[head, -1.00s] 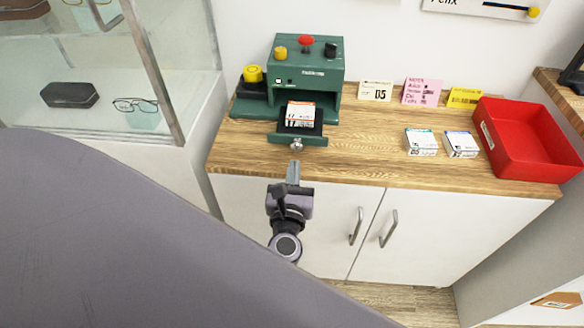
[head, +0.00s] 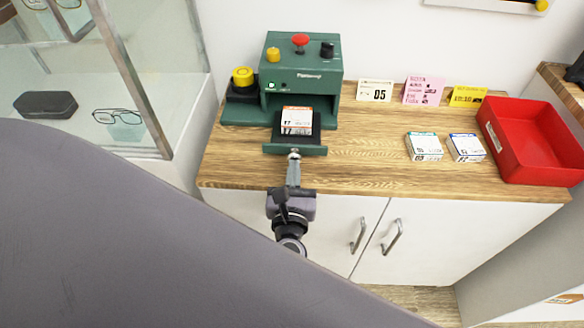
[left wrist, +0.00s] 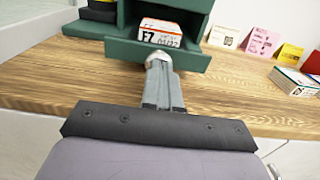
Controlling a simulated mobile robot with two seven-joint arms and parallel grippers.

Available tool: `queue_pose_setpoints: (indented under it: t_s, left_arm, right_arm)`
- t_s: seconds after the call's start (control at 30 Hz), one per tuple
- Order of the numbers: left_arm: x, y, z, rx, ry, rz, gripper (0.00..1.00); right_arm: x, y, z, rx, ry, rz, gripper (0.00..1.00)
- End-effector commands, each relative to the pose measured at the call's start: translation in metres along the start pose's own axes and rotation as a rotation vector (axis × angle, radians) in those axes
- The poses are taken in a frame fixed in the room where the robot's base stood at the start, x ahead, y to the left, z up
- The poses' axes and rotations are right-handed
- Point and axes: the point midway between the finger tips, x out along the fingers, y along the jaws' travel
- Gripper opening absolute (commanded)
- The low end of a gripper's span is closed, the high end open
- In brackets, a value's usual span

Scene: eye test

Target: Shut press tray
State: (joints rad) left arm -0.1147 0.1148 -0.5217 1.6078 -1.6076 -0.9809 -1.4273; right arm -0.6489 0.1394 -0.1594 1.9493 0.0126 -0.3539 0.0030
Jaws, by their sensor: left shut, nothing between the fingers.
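The green press (head: 302,62) stands at the back left of the wooden counter, with red, yellow and black knobs on top. Its tray (head: 268,148) sticks out of the front, and a small white and orange box (head: 297,120) sits on it. A round metal knob (head: 294,155) is on the tray's front. My left gripper (head: 293,164) is shut and empty, its fingertips right at this knob. The left wrist view shows the fingertips (left wrist: 160,70) meeting the knob (left wrist: 158,58); I cannot tell if they touch. My right gripper is not in view.
A yellow button (head: 242,74) sits on a black block left of the press. Two small boxes (head: 424,146) (head: 466,148) and a red bin (head: 496,148) are to the right, with several cards behind. A glass case (head: 150,90) stands at the left.

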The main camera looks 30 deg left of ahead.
Motion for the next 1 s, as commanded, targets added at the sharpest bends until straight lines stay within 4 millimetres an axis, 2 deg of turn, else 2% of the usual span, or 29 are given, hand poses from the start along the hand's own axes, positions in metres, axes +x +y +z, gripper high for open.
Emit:
queue_pose_setpoints:
  t_s: [0.47, 0.8, 1.0]
  left_arm:
    - [-0.001, -0.001, 0.000, 0.000, 0.000, 0.000, 0.00]
    - [0.041, -0.001, 0.000, 0.001, -0.003, 0.000, 0.00]
    - [0.043, -0.001, 0.000, 0.000, -0.001, 0.000, 0.00]
  right_arm:
    - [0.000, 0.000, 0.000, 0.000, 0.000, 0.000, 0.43]
    - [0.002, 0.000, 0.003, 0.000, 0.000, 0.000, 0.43]
    - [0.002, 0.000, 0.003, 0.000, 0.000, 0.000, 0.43]
